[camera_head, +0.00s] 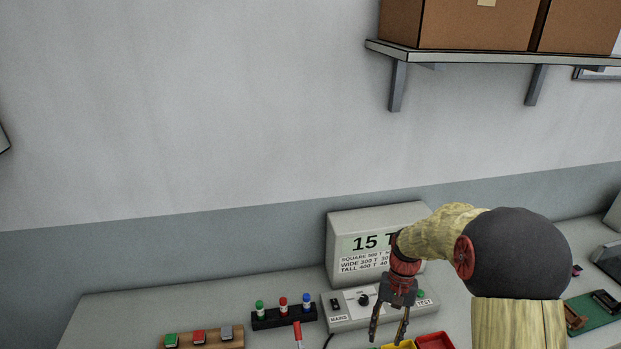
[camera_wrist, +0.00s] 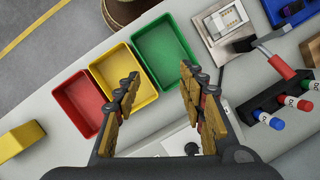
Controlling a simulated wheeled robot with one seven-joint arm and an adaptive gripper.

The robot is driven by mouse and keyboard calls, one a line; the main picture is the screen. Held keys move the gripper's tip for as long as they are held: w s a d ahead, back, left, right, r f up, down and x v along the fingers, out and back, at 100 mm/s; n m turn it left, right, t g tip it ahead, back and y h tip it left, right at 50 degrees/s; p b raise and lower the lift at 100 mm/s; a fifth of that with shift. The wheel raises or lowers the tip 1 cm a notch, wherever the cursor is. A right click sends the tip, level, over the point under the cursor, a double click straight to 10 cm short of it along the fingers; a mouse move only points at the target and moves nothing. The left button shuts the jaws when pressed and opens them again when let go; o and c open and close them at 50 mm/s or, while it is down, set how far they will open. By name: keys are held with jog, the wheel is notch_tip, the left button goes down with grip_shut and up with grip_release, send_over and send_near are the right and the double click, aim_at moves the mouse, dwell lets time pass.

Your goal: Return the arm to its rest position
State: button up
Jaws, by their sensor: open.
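My gripper (camera_head: 388,328) hangs from my arm in front of the labelled box in the head view, pointing down above the bench. In the wrist view my gripper (camera_wrist: 155,95) has its two fingers spread apart with nothing between them. Below and beyond the fingers are a red bin (camera_wrist: 78,103), a yellow bin (camera_wrist: 112,65) and a green bin (camera_wrist: 165,52). The bins look empty where they show. The gripper is apart from them. In the head view my arm and gripper partly hide the labelled box (camera_head: 345,222).
A black rack (camera_head: 283,317) holds green, red and blue-capped pieces. A red-handled tool (camera_wrist: 280,65) lies near the rack. A shelf (camera_head: 450,54) with cardboard boxes is high on the wall. A green board (camera_head: 600,313) lies at the right.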

jog(key=s+r+n+t+b, duration=0.1)
jog(key=s+r+t+b, duration=0.3)
jog(key=s+r, duration=0.3)
jog(key=s+a+r+n+t+h+b, duration=0.1)
jog(key=s+r+t+b, duration=0.3)
jog(key=s, duration=1)
notch_tip(320, 180, up, 4)
jog(key=n+b, duration=0.1)
jog(key=b, duration=0.1)
jog(key=shift+a+f+n+t+b, duration=0.2)
jog(key=shift+a+n+t+b, duration=0.1)
jog(key=shift+t, duration=0.1)
